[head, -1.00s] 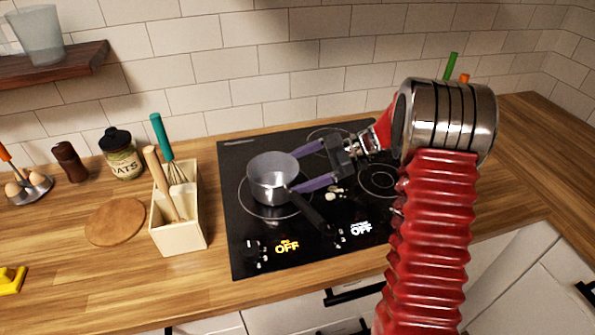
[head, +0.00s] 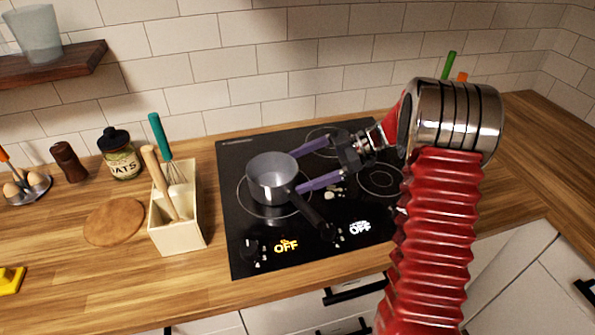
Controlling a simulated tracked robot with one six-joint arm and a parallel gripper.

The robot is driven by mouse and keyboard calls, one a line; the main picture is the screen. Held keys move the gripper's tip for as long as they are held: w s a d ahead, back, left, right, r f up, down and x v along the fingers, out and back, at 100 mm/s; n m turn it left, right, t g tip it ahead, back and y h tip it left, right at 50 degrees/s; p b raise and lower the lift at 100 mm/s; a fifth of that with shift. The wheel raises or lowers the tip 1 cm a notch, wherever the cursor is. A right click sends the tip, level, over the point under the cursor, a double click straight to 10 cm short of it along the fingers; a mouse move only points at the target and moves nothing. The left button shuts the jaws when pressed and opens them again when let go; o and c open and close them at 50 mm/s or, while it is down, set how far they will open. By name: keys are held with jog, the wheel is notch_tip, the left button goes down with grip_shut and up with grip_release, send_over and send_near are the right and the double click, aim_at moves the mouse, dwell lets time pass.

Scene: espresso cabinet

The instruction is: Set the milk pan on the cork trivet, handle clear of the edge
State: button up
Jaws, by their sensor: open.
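The milk pan (head: 272,178) is a small grey saucepan standing upright on the left ring of the black cooktop. Its black handle (head: 314,214) points toward the front right. The cork trivet (head: 115,221) is a flat round disc lying bare on the wooden counter at left. My gripper (head: 299,168) is open, with its two purple fingers spread at the right side of the pan, one behind and one in front near the handle's root. I cannot tell whether the fingers touch the pan.
A cream utensil holder (head: 178,233) with a whisk and wooden tools stands between trivet and cooktop (head: 245,262). An oats jar (head: 121,156), a dark pepper mill (head: 69,162) and an egg holder (head: 31,190) stand behind and left of the trivet. A yellow object (head: 10,281) lies front left.

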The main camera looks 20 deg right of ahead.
jog(key=v, duration=1.1)
jog(key=shift+s, duration=0.2)
notch_tip(320, 180, up, 6)
jog(key=m+h, duration=0.9)
jog(key=m, duration=0.1)
send_over(312, 217)
jog(key=shift+r, duration=0.2)
jog(key=s+m+t+h, duration=0.4)
jog(key=s+m, duration=0.2)
jog(key=s, duration=0.3)
jog(key=shift+s+f+m, duration=0.25)
jog(key=shift+m, duration=0.05)
